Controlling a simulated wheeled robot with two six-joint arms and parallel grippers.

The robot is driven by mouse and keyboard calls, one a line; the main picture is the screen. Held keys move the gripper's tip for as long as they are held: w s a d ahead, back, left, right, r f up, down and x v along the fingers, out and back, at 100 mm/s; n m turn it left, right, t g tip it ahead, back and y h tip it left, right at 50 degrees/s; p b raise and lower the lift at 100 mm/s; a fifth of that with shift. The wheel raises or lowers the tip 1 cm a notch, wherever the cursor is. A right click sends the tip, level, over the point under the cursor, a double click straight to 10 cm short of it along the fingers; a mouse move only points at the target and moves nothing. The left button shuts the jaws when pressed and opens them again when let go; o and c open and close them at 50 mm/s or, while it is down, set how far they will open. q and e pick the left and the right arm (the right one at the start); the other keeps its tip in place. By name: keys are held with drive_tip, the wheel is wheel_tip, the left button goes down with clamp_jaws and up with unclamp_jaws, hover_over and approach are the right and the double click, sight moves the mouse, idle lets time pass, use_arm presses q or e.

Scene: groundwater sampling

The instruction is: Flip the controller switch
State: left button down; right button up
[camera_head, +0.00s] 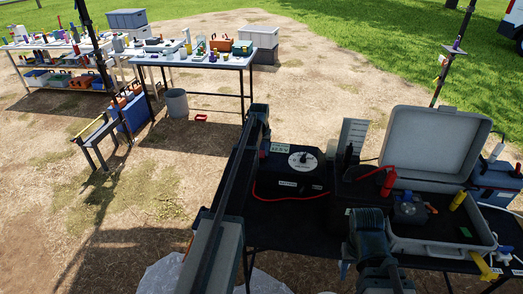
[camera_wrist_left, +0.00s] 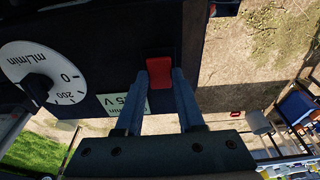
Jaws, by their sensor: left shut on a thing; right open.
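The controller (camera_head: 285,190) is a black box on the dark table, with a white mL/min dial (camera_head: 303,160) and a pale voltage label (camera_head: 280,148). In the left wrist view, the dial (camera_wrist_left: 38,78) and label (camera_wrist_left: 122,103) lie left of a red switch (camera_wrist_left: 160,70). My left gripper (camera_wrist_left: 161,82) is shut with its two fingers on either side of the switch. In the head view, my left gripper (camera_head: 260,112) is at the controller's left edge and hides the switch. My right gripper (camera_head: 368,225) is open, in front of the grey case; its fingertips are hard to make out.
An open grey case (camera_head: 440,138) stands right of the controller, with a red clamp (camera_head: 388,182) and yellow item (camera_head: 458,200) near it. A red cable (camera_head: 290,198) crosses the controller's front. A second table (camera_head: 195,58) stands behind on dirt.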

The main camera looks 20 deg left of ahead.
sight(262, 153)
use_arm(q)
drive_tip(key=shift+w+a+g, duration=0.15)
drive_tip(key=shift+w+g, duration=0.35)
drive_tip(key=shift+g, duration=0.4)
drive_tip(key=shift+s+g+h, duration=0.15)
drive_tip(key=shift+g+h, duration=0.15)
drive_tip(key=shift+g, duration=0.1)
drive_tip(key=c, duration=0.5)
unclamp_jaws()
wheel_tip(262, 153, up, 14)
drive_tip(key=p, duration=1.4)
